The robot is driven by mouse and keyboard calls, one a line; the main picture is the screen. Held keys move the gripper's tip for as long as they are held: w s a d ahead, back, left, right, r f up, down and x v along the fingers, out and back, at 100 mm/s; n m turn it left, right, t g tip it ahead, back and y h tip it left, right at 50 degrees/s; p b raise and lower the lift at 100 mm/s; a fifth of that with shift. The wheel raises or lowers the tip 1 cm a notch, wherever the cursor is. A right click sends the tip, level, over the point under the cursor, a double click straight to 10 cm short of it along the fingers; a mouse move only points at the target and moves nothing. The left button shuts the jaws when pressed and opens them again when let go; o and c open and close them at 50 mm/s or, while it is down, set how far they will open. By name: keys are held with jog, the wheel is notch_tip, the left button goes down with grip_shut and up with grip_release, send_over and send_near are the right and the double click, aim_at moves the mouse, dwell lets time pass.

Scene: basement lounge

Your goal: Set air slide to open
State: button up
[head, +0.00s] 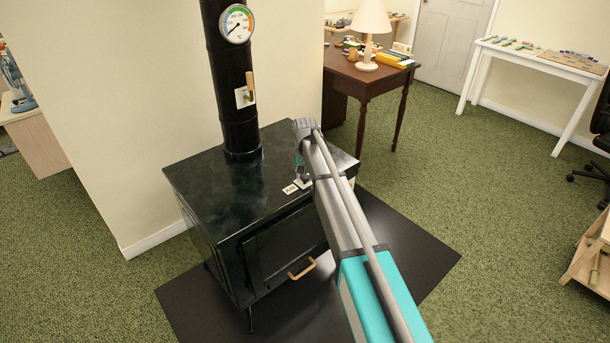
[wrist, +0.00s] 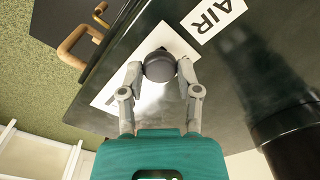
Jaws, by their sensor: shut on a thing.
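The black stove (head: 215,190) stands at the centre of the head view. The air slide has a dark round knob (wrist: 160,66) on a pale plate (wrist: 112,98) on the stove top, near its front edge. A white label reading AIR (wrist: 214,14) lies beside the plate; it also shows in the head view (head: 289,189). My gripper (wrist: 160,72) is shut on the knob, one finger on each side. In the head view my gripper (head: 303,176) is small and partly covers the slide. Any markings on the plate are too unclear to read.
The black flue pipe (head: 234,125) rises from the stove top, with a dial gauge (head: 237,24) and a wooden-handled lever (head: 249,86). A wooden door handle (head: 302,269) juts from the stove front. A brown desk (head: 365,84) with a lamp stands behind.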

grip_shut()
jog(key=w+d, duration=0.8)
jog(key=d, duration=0.1)
jog(key=shift+w+d, duration=0.1)
jog(key=shift+w, duration=0.15)
jog(key=o, duration=0.9)
grip_release()
jog(key=shift+s, duration=0.1)
